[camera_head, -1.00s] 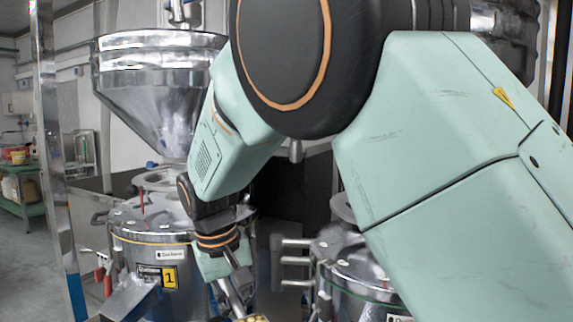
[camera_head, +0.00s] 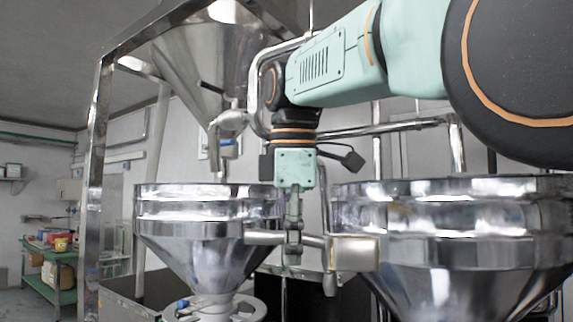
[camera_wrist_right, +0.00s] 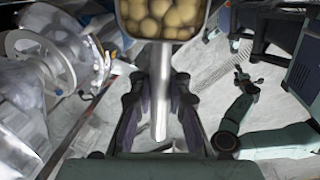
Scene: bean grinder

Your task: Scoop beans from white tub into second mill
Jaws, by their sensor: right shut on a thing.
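My right gripper (camera_head: 292,245) is shut on the handle of a metal scoop (camera_head: 355,252) and holds it level, high up between the two mill hoppers. In the right wrist view the fingers (camera_wrist_right: 158,115) close around the scoop's handle (camera_wrist_right: 162,90). Its bowl holds several pale tan beans (camera_wrist_right: 165,15). The right steel hopper (camera_head: 460,222), seemingly of the second mill, is beside the scoop; the scoop overlaps its left rim in the picture. I cannot tell the depth between them. My left gripper (camera_wrist_right: 242,78) seems to show small in the right wrist view, its jaws unclear. The white tub is not seen.
Another steel hopper (camera_head: 208,215) stands at the left, under a large overhead funnel (camera_head: 205,60). A steel frame post (camera_head: 92,190) stands left of it. Pipes run behind the arm. A green shelf (camera_head: 55,275) is far left.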

